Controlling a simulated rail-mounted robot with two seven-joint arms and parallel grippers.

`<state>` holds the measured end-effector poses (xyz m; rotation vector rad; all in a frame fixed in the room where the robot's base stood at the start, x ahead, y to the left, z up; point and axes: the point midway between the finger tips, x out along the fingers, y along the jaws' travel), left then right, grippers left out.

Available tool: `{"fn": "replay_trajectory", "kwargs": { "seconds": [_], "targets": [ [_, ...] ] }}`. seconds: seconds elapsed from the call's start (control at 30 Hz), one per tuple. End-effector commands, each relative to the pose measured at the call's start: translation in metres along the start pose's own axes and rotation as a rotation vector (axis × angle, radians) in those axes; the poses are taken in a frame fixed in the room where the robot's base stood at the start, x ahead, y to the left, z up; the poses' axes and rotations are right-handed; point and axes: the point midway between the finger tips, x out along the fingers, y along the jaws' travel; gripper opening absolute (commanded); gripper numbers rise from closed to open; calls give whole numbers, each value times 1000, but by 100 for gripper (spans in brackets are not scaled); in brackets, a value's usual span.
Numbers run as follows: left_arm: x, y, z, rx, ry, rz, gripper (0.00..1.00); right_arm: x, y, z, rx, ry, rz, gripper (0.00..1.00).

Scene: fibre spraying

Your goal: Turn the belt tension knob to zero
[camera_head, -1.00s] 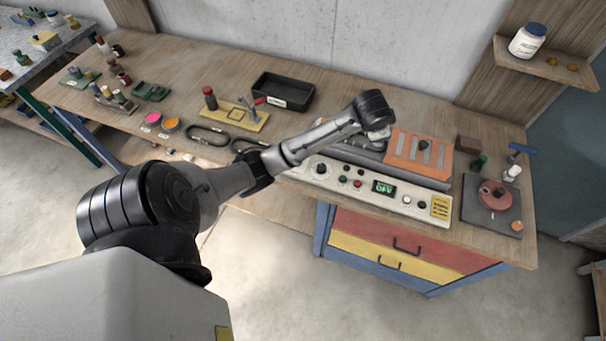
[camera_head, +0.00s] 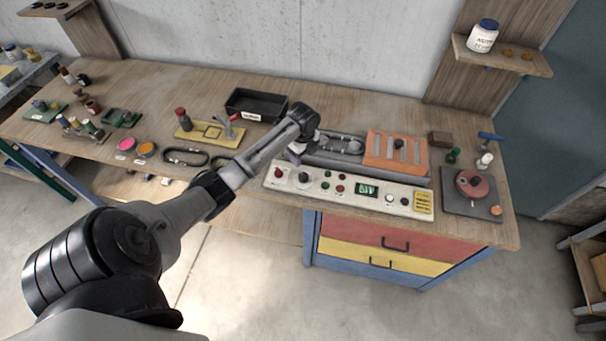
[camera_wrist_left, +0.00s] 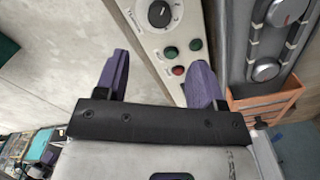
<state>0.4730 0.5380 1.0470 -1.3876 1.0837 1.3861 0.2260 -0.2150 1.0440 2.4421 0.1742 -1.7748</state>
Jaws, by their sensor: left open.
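The cream control panel (camera_head: 350,190) runs along the front of the bench, with a green-lit display (camera_head: 367,190). A black knob (camera_head: 304,178) sits near its left end. The left wrist view shows a black knob (camera_wrist_left: 160,13) with a white pointer line on a round dial, and lettering beside it that I cannot read fully. My left gripper (camera_head: 295,156) is above and behind the panel's left part, near the knob and apart from it. In the wrist view its purple fingers (camera_wrist_left: 160,76) are spread and empty, with the knob beyond them. My right gripper is out of view.
Green and red buttons (camera_wrist_left: 178,71) sit close to the knob. Behind the panel is a grey belt unit (camera_head: 335,146) with an orange slotted plate (camera_head: 380,158). A black tray (camera_head: 256,104) stands at the back. A grinding-like red disc (camera_head: 472,183) lies at right.

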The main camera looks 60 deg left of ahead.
Motion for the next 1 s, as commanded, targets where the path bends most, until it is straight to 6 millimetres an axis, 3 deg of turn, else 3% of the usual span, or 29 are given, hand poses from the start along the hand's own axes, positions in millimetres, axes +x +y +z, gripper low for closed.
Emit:
{"fn": "replay_trajectory", "kwargs": {
  "seconds": [0.3,0.5,0.7,1.0],
  "targets": [
    [62,1,-1,-3,2,4,63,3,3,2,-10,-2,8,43],
    [92,1,-1,-2,0,2,63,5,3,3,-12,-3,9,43],
    [108,0,0,-3,0,0,63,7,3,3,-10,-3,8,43],
    [115,0,0,-1,-1,-1,63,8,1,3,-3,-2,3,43]
  ]
}}
